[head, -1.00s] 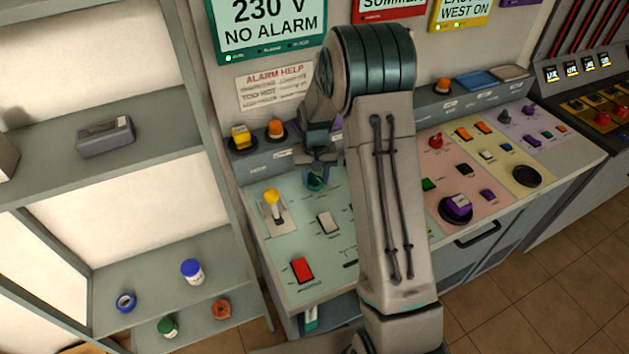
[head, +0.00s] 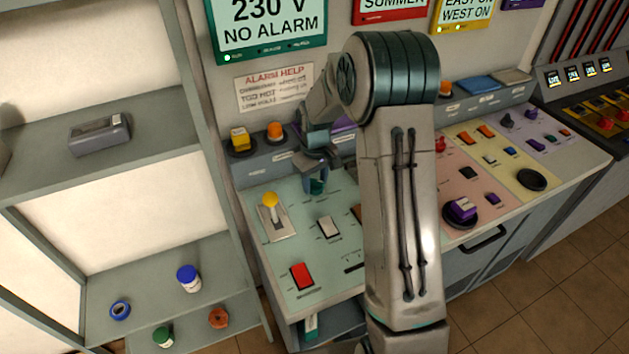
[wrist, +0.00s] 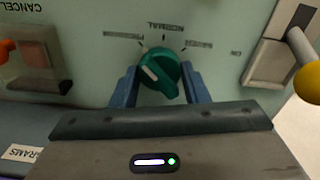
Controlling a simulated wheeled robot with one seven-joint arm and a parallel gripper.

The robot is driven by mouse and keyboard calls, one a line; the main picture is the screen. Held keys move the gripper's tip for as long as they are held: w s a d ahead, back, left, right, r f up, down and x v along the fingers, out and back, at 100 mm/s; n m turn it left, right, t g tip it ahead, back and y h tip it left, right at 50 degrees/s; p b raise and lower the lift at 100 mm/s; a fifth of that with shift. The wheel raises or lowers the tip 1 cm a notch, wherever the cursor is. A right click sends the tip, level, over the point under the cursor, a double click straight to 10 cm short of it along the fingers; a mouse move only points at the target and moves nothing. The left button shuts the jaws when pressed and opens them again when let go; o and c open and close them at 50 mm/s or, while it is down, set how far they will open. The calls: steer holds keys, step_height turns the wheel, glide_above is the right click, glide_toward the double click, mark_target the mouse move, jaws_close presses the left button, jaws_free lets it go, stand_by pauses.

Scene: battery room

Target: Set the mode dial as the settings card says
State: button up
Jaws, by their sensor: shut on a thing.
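The mode dial (wrist: 160,75) is a green round knob with a raised grip bar and a white mark. In the wrist view its white mark sits toward the upper left. Upside-down labels arc above it; the top one reads NORMAL (wrist: 172,25), and the small side ones are hard to read. My gripper (wrist: 160,88) has one blue finger on each side of the dial and is shut on it. In the head view the dial (head: 317,185) is partly hidden under my gripper, on the pale green panel (head: 290,240). I cannot tell which sign is the settings card.
A yellow-knobbed lever (head: 270,203) stands left of the dial, close by in the wrist view (wrist: 308,80). A white switch (head: 328,228) and red switch (head: 302,275) are nearer the front. A wall sign (head: 268,25) reads 230 V NO ALARM. My arm hides part of the console.

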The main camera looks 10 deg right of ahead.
mark_target(315, 180)
steer(key=o, duration=1)
step_height(315, 180, up, 14)
steer(key=shift+f+b, duration=0.1)
steer(key=shift+b, duration=0.7)
